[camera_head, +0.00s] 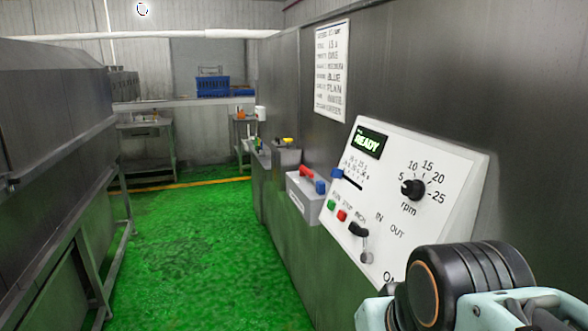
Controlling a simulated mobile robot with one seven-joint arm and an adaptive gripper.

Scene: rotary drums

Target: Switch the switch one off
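A white sloped control panel (440,170) stands on the right, with a lit green "READY" display (368,143) and a black rpm dial (413,188). A black lever switch (357,230) sits by the "IN" and "OUT" labels, with a grey toggle (366,257) just below it. Green (331,205) and red (342,216) buttons lie to their left. An "ON" label shows low on the panel, partly covered by my arm. I cannot tell which control is switch one. Part of my arm covers the bottom right; my gripper's fingers are not visible.
A large metal machine (50,120) lines the left side. The green floor (190,240) between is clear. Tables and a blue crate (212,86) are at the back.

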